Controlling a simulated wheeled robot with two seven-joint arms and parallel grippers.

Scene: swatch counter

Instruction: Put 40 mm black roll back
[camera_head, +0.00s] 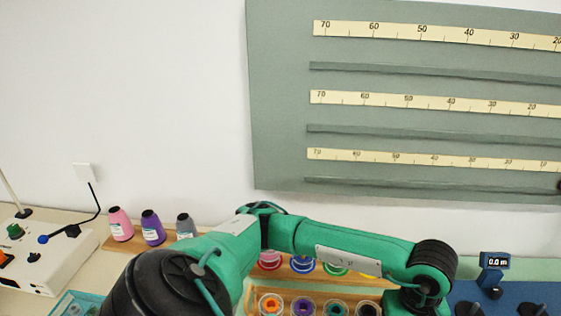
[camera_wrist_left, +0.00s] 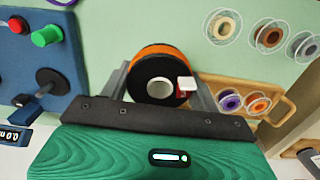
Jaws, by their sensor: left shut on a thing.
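My left gripper (camera_wrist_left: 161,88) is shut on a roll (camera_wrist_left: 138,80) in the left wrist view. The roll has a black face, a pale round core and an orange edge. A small white and red piece (camera_wrist_left: 186,84) shows at its right side, by the right finger. In the head view my green arm reaches right, and its gripper end is cut off at the bottom edge. A small spool with a black middle (camera_head: 368,309) sits in the front row there; its width cannot be read. My right gripper is not in view.
A wooden rack (camera_wrist_left: 290,104) holds purple and orange spools; cream, brown and grey spools (camera_wrist_left: 304,46) lie beyond. A blue panel (camera_wrist_left: 20,62) has buttons, a black spindle and a display reading 0.0 m (camera_head: 496,262). Cones (camera_head: 152,228) stand at left.

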